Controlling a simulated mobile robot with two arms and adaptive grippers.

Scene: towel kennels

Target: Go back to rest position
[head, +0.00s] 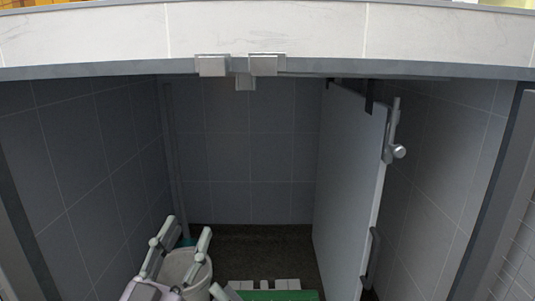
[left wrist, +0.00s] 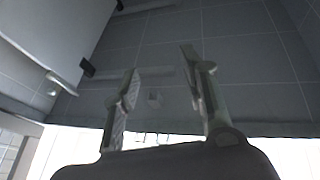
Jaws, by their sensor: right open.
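My left gripper (head: 183,238) is at the bottom, left of centre, in the head view. Its two fingers are apart, with a white bucket behind and below them. In the left wrist view the same gripper (left wrist: 160,85) has its fingers spread, with nothing held between them and grey tiled wall beyond. My right gripper (head: 220,292) shows only as a small pale piece at the bottom edge of the head view; the rest is out of frame.
A light door panel (head: 345,190) with a handle stands open at the right of the grey tiled stall. The white bucket (head: 180,268) stands on the dark floor (head: 250,243). A green item (head: 278,295) with white pieces is at the bottom edge. A pale ledge (head: 265,35) spans the top.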

